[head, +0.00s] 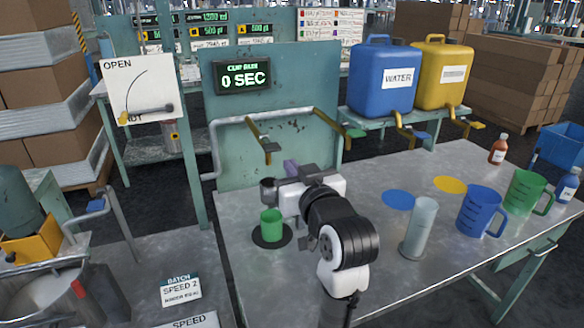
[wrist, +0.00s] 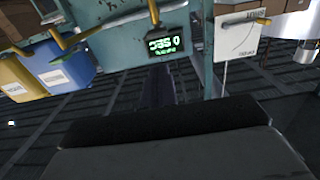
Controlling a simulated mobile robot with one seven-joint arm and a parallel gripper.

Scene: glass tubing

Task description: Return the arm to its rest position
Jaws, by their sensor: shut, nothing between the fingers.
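My arm reaches over the grey metal table in the middle of the head view. My gripper (head: 291,167) points away toward the teal panel; its purplish fingers show just above the white hand and are shut and empty. The fingers also show dark in the wrist view (wrist: 159,86), with nothing between them. A small green cup (head: 271,224) stands on a dark round disc (head: 285,237) below and left of the hand, apart from it. A dark grey cylindrical piece shows above the cup; I cannot tell what it belongs to.
A teal panel with a "0 SEC" display (head: 242,76) and yellow-handled pipes stands behind. On the table's right are a clear cylinder (head: 420,230), a blue jug (head: 480,210), a green jug (head: 526,192) and bottles. Blue and yellow water tanks (head: 383,82) stand behind. Space above the table is open.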

